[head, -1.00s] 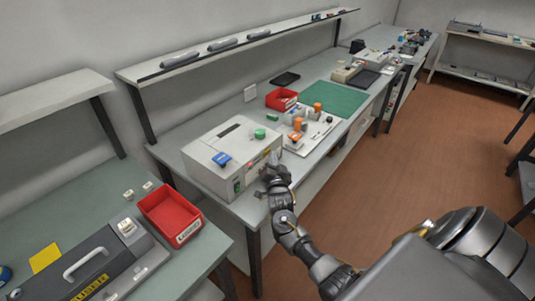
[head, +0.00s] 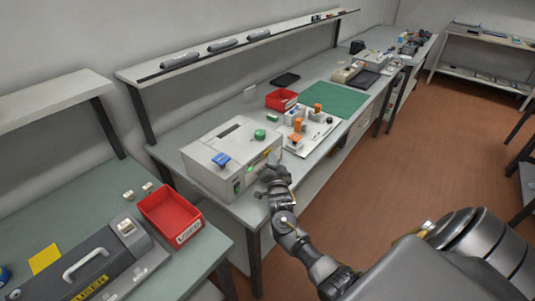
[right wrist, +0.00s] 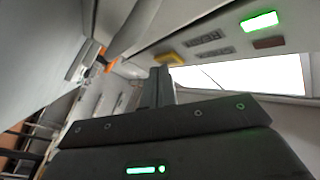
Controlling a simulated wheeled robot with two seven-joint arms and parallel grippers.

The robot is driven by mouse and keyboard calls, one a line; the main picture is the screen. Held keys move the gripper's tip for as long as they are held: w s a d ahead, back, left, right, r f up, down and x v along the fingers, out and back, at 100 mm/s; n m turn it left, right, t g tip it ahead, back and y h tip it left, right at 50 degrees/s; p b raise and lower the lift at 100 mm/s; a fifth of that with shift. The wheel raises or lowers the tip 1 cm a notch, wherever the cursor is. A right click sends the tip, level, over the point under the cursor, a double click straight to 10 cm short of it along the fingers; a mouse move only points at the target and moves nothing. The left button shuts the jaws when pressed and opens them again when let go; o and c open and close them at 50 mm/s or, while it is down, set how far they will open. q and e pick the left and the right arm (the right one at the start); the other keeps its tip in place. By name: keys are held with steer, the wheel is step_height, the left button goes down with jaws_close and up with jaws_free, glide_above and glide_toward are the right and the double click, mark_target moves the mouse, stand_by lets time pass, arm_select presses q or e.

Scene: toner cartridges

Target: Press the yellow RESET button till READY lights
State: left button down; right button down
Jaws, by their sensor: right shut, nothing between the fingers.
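A white box-shaped machine (head: 213,178) stands on the bench with a blue-topped and a green-topped part on its lid. Its yellow button (right wrist: 169,57) is on the front panel in the right wrist view. On that panel a green lamp (right wrist: 259,21) is brightly lit, and a dark red lamp (right wrist: 275,42) beside it looks unlit. My right gripper (head: 266,169) is shut and empty in front of the machine. Its fingertips (right wrist: 161,70) are just short of the button; contact cannot be made out. My left gripper is out of view.
A white tray with orange-topped parts (head: 311,136) and a red bin (head: 281,99) stand beyond the machine. Another red bin (head: 171,214) and a grey case (head: 90,262) are on the near left bench. The brown floor at right is open.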

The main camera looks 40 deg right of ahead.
steer(key=shift+s+d, duration=0.15)
steer(key=shift+s, duration=0.4)
steer(key=shift+s+d+p, duration=0.25)
steer(key=shift+s+p, duration=0.2)
steer(key=shift+s, duration=0.35)
steer(key=shift+s+d+p, duration=0.25)
steer(key=shift+s+p, duration=0.2)
steer(key=shift+s, duration=0.35)
steer(key=shift+s+d+p, duration=0.25)
steer(key=shift+s+p, duration=0.2)
steer(key=shift+s, duration=0.35)
